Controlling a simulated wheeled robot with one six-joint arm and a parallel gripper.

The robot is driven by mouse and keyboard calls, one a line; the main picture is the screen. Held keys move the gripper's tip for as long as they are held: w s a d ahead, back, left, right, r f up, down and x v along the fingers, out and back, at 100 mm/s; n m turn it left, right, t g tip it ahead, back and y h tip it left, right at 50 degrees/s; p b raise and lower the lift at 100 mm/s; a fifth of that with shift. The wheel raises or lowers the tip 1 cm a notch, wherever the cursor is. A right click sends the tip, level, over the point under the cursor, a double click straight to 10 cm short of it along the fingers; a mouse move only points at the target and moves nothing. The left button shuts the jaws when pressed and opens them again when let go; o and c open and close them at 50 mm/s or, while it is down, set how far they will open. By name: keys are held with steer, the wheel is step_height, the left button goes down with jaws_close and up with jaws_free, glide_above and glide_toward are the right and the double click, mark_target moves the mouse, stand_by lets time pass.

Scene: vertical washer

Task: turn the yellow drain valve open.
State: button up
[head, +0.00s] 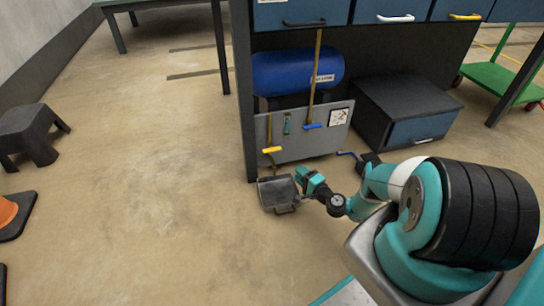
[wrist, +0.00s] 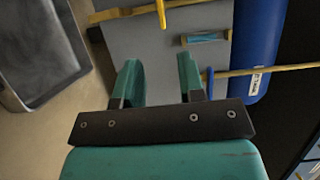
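The yellow drain valve (head: 271,150) is a lever at the lower left of the grey panel, on a thin pipe. It lies crosswise to that pipe. My gripper (head: 303,176) is low in front of the panel, to the right of and below the yellow valve. In the wrist view my gripper (wrist: 160,80) is open, with nothing between its two teal fingers. The fingers appear apart from the yellow lever.
A blue lever (head: 313,126) and a small teal part (head: 287,124) are on the grey panel (head: 290,145). A blue tank (head: 297,72) lies above. A metal tray (head: 278,195) sits on the floor below. A dark drawer box (head: 405,110) stands right.

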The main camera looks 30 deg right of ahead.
steer(key=b, duration=0.8)
glide_toward(272, 149)
steer(key=w+b, duration=0.3)
steer(key=b, duration=0.1)
steer(key=w+b, duration=0.3)
steer(key=b, duration=0.2)
steer(key=w+a+b, duration=0.1)
steer(key=w+b, duration=0.2)
steer(key=b, duration=0.1)
steer(key=shift+f, duration=0.35)
steer(key=shift+w+r+b, duration=0.15)
steer(key=shift+w+b, duration=0.15)
steer(key=shift+w, duration=0.15)
jaws_close()
